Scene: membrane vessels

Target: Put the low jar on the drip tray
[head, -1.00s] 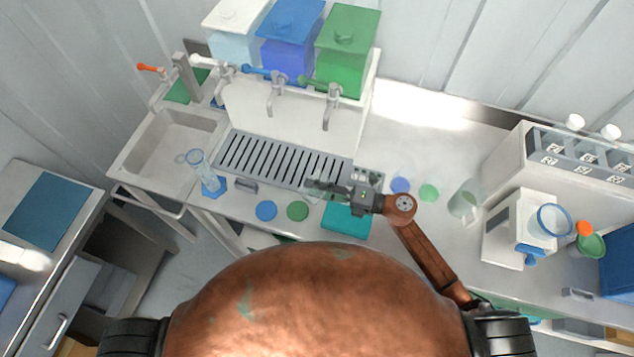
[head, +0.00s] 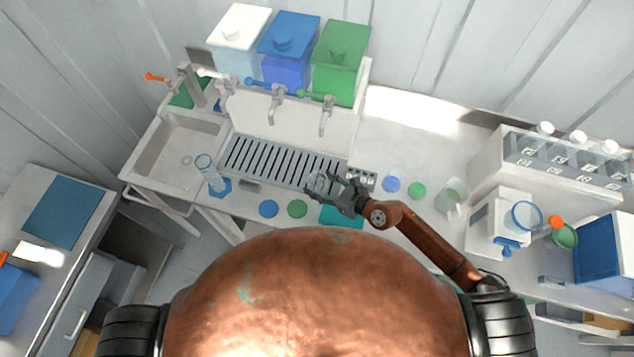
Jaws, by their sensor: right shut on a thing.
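The low jar (head: 317,182) looks like a small clear glass vessel. My right gripper (head: 328,187) is shut on it. Jar and gripper are at the front right end of the drip tray (head: 262,158), a grey slotted grate below the taps. I cannot tell whether the jar touches the tray or hangs just above it. The gripper fingers hide part of the jar. My left gripper is not in view.
A tall glass cylinder (head: 207,172) with a blue foot stands left of the tray. Blue (head: 268,208) and green (head: 297,208) discs lie in front. A teal mat (head: 341,216) is under my right arm. Taps (head: 325,118) overhang the tray's back. A beaker (head: 451,196) stands right.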

